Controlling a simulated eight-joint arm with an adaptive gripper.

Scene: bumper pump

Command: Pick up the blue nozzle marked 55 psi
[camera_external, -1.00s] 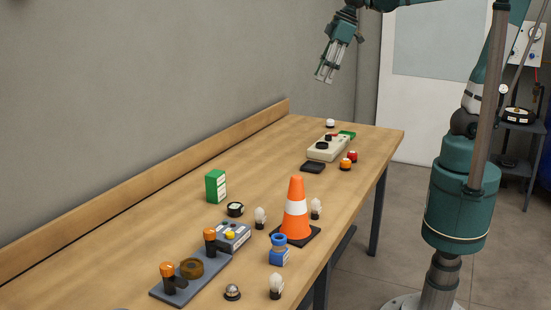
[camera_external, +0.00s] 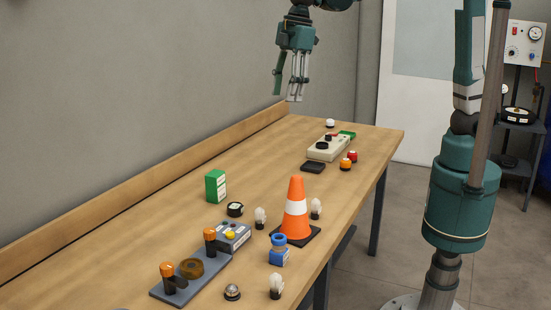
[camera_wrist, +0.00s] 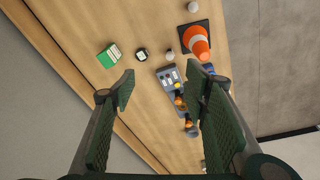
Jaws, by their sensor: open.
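A blue nozzle-like piece (camera_external: 278,250) with a round collar and a pale label stands upright near the table's front edge, in front of the orange cone. Its label is too small to read. In the wrist view the blue piece (camera_wrist: 209,68) shows just below the cone and is partly hidden by the right finger. My gripper (camera_external: 287,94) is open and empty, high above the far part of the table and well away from the blue piece. In the wrist view both fingers (camera_wrist: 160,78) are spread apart with nothing between them.
The orange cone (camera_external: 296,210) stands close behind the blue piece, with white bulbs (camera_external: 276,286) nearby. A grey control box (camera_external: 232,237), a base with orange-topped levers (camera_external: 190,268) and a green box (camera_external: 215,186) lie to the left. The table's middle (camera_external: 265,165) is clear.

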